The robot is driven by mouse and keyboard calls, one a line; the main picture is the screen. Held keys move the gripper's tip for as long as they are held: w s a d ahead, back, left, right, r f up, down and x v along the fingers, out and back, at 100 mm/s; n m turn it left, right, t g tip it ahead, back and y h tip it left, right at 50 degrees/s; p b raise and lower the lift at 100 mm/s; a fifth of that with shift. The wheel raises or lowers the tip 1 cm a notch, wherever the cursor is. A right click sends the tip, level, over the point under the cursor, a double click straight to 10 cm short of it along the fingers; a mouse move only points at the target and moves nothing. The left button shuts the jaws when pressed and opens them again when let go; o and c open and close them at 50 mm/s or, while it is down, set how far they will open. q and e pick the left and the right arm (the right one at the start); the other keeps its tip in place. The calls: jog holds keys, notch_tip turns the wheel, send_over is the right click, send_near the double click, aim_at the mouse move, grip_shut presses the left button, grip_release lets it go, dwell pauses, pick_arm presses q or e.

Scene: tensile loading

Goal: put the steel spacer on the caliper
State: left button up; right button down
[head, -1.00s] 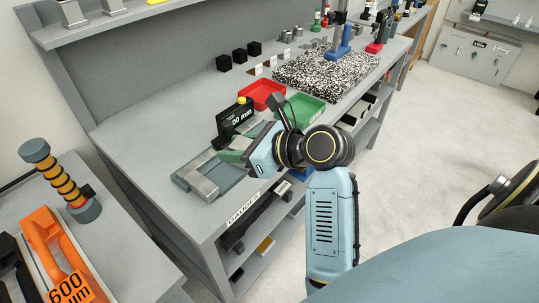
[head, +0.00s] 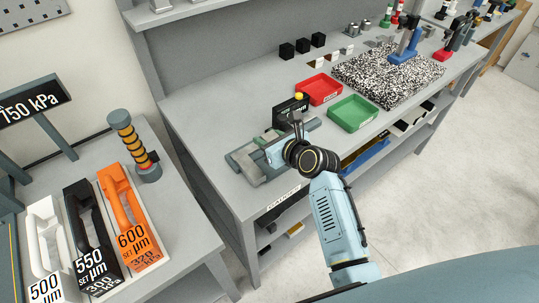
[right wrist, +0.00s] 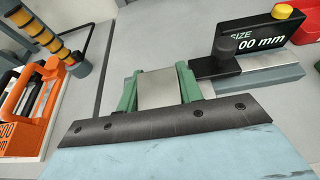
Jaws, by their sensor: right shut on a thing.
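The caliper shows on the bench in the head view, with a black display (head: 288,111). In the right wrist view its display (right wrist: 262,38) reads "SIZE" and "00 mm", partly cut off or hidden, and its grey bar (right wrist: 255,78) lies beside my gripper. My right gripper (head: 270,148) is over the near part of the caliper. Its green fingers (right wrist: 158,88) are shut on the flat, pale steel spacer (right wrist: 157,87), seen between them in the right wrist view. I cannot tell whether the spacer touches the caliper. My left gripper is not in view.
A red tray (head: 319,89) and a green tray (head: 353,113) stand right of the caliper. A speckled slab (head: 385,78) lies beyond. A side table at left holds orange (head: 122,205), black and white handled pieces and a yellow-ringed column (head: 134,145).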

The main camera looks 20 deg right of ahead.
jog(key=shift+f+b, duration=0.65)
jog(key=shift+f, duration=2.25)
jog(key=shift+f, duration=0.2)
jog(key=c, duration=1.2)
grip_release()
jog(key=shift+r, duration=0.15)
jog(key=p+v, duration=0.1)
jog(key=v, duration=1.1)
jog(key=shift+p, duration=0.4)
